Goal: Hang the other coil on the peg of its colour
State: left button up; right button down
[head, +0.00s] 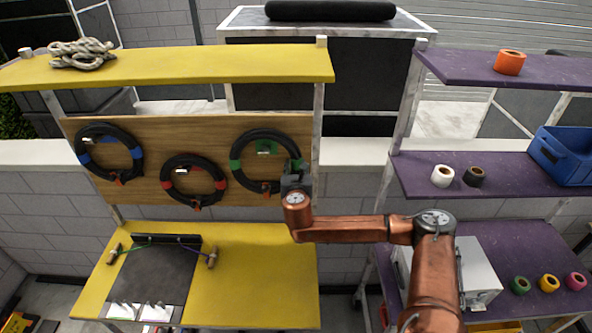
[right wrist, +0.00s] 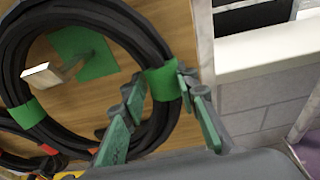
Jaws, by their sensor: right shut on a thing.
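The green-taped black coil (head: 240,178) is at the right end of the wooden board, its ring around the peg (head: 262,152) on a green patch (head: 266,147). In the right wrist view, the white-ended peg (right wrist: 40,75) sticks out inside the ring from the green patch (right wrist: 82,52); contact between peg and coil is not visible. My right gripper (head: 293,172) is shut on the coil's right side, its fingers either side of the cable by a green tape band (right wrist: 163,82). A red-taped coil (head: 193,180) and a blue-taped coil (head: 109,150) encircle pegs further left. My left gripper is not in view.
The wooden board (head: 150,130) stands between a yellow upper shelf (head: 200,65) with rope (head: 82,53) and a yellow worktop (head: 265,270). A post (head: 317,130) stands close right of my gripper. Purple shelves (head: 510,175) with tape rolls and a blue crate (head: 562,155) are at right.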

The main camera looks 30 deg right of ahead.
jog(key=shift+w+d+r+b, duration=0.15)
jog(key=shift+w+d+b, duration=0.2)
jog(key=shift+w, duration=0.2)
jog(key=shift+w+d+f+b, duration=0.15)
jog(key=shift+f+b, duration=0.1)
jog(key=shift+f, duration=0.3)
jog(key=shift+w+d+f+b, duration=0.1)
jog(key=shift+f+b, duration=0.1)
jog(key=shift+f, duration=0.3)
jog(key=shift+w+f, duration=0.1)
jog(key=shift+f, duration=0.95)
jog(key=shift+d, duration=0.1)
